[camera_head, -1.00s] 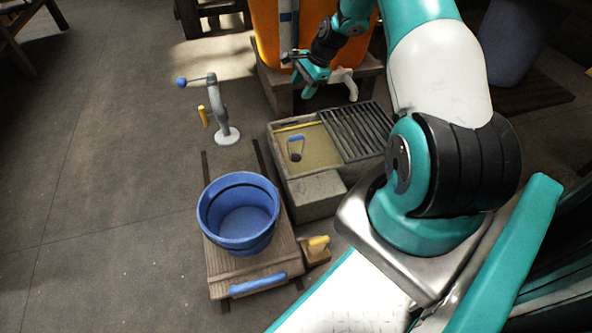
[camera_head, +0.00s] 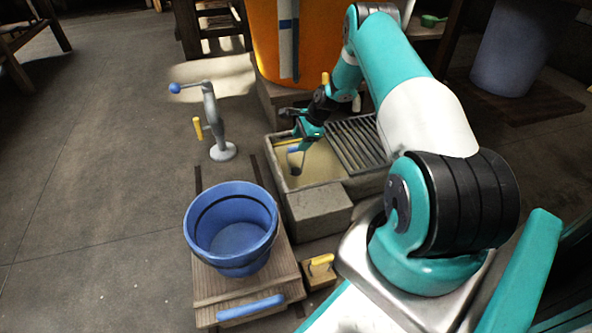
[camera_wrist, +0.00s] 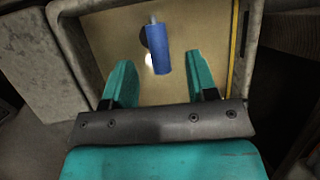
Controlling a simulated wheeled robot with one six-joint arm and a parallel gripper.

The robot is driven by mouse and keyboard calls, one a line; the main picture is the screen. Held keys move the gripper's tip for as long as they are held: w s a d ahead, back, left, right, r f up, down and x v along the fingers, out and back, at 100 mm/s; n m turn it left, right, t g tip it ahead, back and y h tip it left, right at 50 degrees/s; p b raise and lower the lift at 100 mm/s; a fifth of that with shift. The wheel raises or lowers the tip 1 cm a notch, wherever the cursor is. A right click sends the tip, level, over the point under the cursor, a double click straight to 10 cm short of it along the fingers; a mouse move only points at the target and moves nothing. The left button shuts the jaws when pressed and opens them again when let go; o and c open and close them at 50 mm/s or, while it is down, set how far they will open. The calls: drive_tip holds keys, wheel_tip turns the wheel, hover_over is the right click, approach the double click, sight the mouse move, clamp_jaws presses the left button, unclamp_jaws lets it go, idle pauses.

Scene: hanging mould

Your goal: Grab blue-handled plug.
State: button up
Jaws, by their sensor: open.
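The blue-handled plug (camera_head: 292,150) is in the tan-floored stone basin (camera_head: 283,180), partly covered by my gripper (camera_head: 300,147) in the head view. In the wrist view its blue handle (camera_wrist: 164,64) stands out against the tan floor, with a dark round patch and a small bright spot beside it. My gripper (camera_wrist: 160,62) is open and empty. In that view its two teal fingers lie to the left and right of the handle, with space on both sides. I cannot tell how far the fingertips are above the handle.
A slatted grate (camera_head: 356,143) covers the basin's right part. A blue bucket (camera_head: 232,262) stands on a wooden platform (camera_head: 205,285) in front. A grey crank post (camera_head: 213,125) stands to the left. An orange tank (camera_head: 262,40) rises behind.

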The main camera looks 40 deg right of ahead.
sight(295, 148)
drive_tip(key=b+x, duration=0.4)
drive_tip(key=x, duration=0.1)
drive_tip(key=shift+f, duration=0.2)
drive_tip(key=shift+r, duration=0.1)
clamp_jaws()
